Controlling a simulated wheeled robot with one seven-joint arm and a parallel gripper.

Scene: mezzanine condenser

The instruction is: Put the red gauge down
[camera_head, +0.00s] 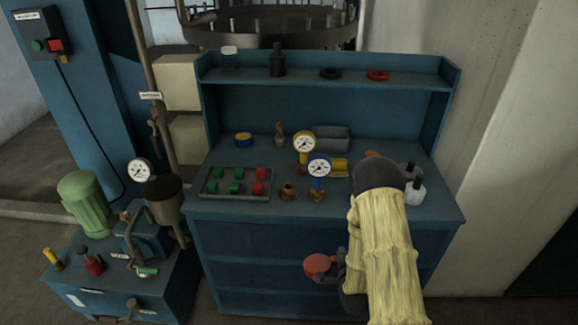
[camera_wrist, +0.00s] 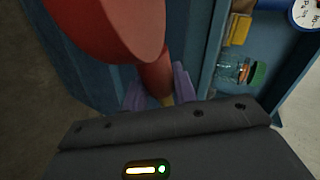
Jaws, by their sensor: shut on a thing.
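The red gauge (camera_head: 318,264) is held out in front of the blue workbench's drawers, below the level of its top, in the head view. My gripper (camera_head: 340,262) is shut on it, at the end of my yellow-sleeved arm. In the wrist view the gauge's round red body (camera_wrist: 112,22) fills the upper left, and its red stem runs down between the purple fingers of my gripper (camera_wrist: 158,92). The gauge's dial face cannot be seen in either view. The bench top (camera_head: 215,208) has bare room along its front edge.
A yellow gauge (camera_head: 304,145) and a blue gauge (camera_head: 319,167) stand mid-bench. Left of them is a tray (camera_head: 230,195) of red and green pieces; right, a white bottle (camera_head: 415,192). A shelf (camera_head: 300,80) crosses above. A green motor (camera_head: 84,203) stands at left.

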